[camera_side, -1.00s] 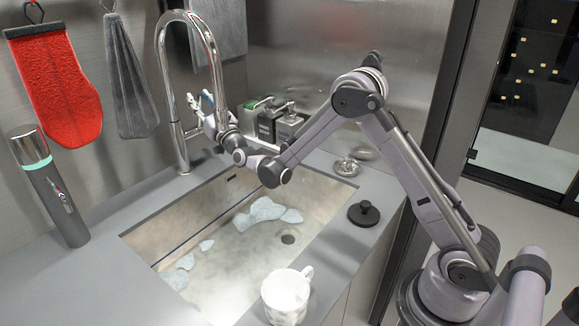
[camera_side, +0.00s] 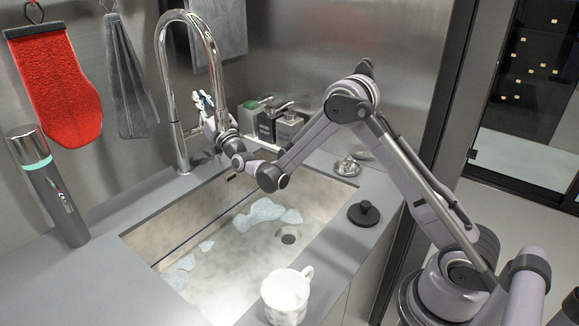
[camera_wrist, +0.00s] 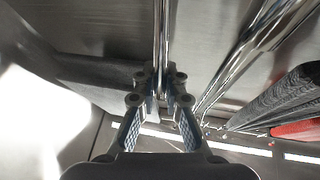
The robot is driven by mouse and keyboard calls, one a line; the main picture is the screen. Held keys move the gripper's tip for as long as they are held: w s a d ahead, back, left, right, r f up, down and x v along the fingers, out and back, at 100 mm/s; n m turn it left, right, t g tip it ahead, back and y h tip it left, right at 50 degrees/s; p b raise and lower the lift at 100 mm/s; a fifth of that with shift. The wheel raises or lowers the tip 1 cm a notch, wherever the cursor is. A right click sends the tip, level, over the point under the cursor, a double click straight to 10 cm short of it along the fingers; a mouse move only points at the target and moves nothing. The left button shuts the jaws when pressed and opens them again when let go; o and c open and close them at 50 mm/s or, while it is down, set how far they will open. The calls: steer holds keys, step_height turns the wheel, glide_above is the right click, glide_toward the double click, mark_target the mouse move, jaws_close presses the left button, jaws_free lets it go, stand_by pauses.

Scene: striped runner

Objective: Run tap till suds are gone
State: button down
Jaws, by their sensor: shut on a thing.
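The chrome tap (camera_side: 178,146) rises behind the sink (camera_side: 150,218) and arches over it. My gripper (camera_side: 204,100) is beside the tap's spout side. In the wrist view my gripper (camera_wrist: 161,88) is shut around a thin upright chrome rod (camera_wrist: 161,38), which looks like the tap's lever. The spout end is hidden behind my wrist, and I cannot make out a water stream. Pale bluish suds (camera_side: 259,213) lie in several patches in the basin, some near its middle and some at its left end.
A drain (camera_side: 288,239) shows in the basin. A white mug (camera_side: 286,296) and a black stopper (camera_side: 363,213) stand on the front and right rim. Soap dispensers (camera_side: 289,127) are behind my wrist. A grey bottle (camera_side: 52,190) stands left; a red mitt (camera_side: 58,85) hangs on the wall.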

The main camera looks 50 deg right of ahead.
steer(key=shift+s+f+m+t+h, duration=0.5)
steer(key=shift+s+t+h, duration=0.05)
steer(key=shift+s+t, duration=0.3)
steer(key=shift+s+f+m+t+h, duration=0.45)
steer(key=shift+s+m+t+h, duration=0.1)
steer(key=shift+s+t, duration=0.3)
steer(key=shift+w, duration=0.1)
steer(key=c, duration=1.4)
jaws_free()
steer(key=v, duration=0.7)
steer(key=shift+s+f, duration=0.2)
steer(key=shift+a, duration=0.1)
